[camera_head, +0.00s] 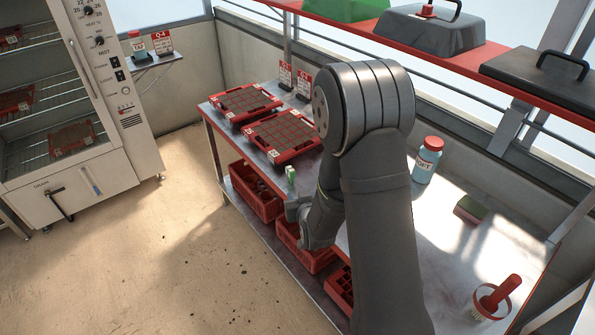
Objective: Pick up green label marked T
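A small green and white label (291,174) stands near the front edge of the metal bench (225,135), just in front of the right-hand red tray. It is too small to read a letter on it. My arm reaches over the bench, and its wrist end, with my gripper (293,211), is just below and right of the label in the picture. The fingers are small and partly hidden by my own arm. I cannot tell whether they are open or shut, or whether they touch anything.
Two red seed trays (245,104) (284,134) lie on the bench with red cards (286,75) behind them. A blue bottle with a red cap (427,160), a sponge (469,209) and a red-handled brush (497,297) are at right. Red crates (256,191) sit below.

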